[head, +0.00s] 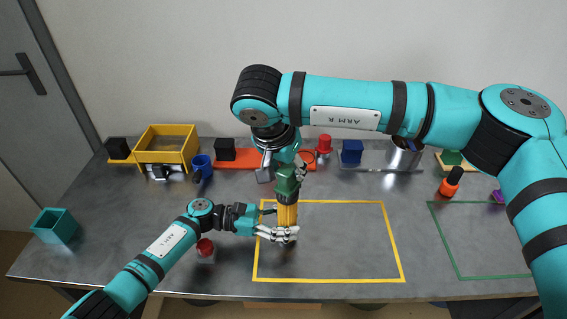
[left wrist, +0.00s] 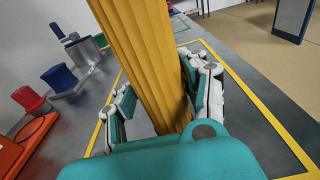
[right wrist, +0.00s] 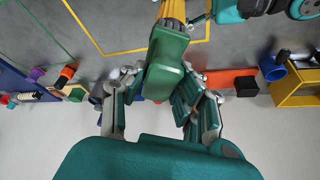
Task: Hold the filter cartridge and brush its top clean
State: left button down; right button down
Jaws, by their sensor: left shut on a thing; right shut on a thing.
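The yellow, ribbed filter cartridge (head: 287,214) stands upright inside the yellow outline; it fills the middle of the left wrist view (left wrist: 146,60). My left gripper (head: 278,233) is shut around its lower part. A green brush (head: 287,181) is directly above the cartridge; its green body also shows in the right wrist view (right wrist: 167,65). My right gripper (head: 288,168) is shut on the brush from above. The brush's lower end meets the cartridge's top in the picture, but I cannot tell whether they touch. The brush hides the cartridge's top face.
A yellow bin (head: 183,133), a blue mug (head: 203,162), a red-orange tray (head: 243,163) and a red object (head: 324,143) line the back. A red-topped object (head: 205,247) stands beside my left forearm. A teal bin (head: 55,226) is far left. The yellow outline's right part is clear.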

pick_arm(q)
jog(key=shift+s+f, duration=0.1)
jog(key=shift+f, duration=0.3)
pick_arm(e)
jog(key=shift+s+d+f, duration=0.1)
jog(key=shift+s+d, duration=0.35)
jog(key=shift+d, duration=0.05)
pick_arm(q)
jog(key=shift+a, duration=0.1)
pick_arm(e)
jog(key=shift+r, duration=3.05)
pick_arm(q)
jog(key=c, duration=1.1)
grip_release()
jog(key=shift+c, duration=0.2)
jog(key=o, duration=0.6)
jog(key=shift+w+r, duration=0.1)
jog(key=shift+w, duration=0.1)
pick_arm(e)
jog(key=shift+w+a+f, duration=0.1)
jog(key=shift+w, duration=0.1)
pick_arm(q)
jog(key=shift+r, duration=0.15)
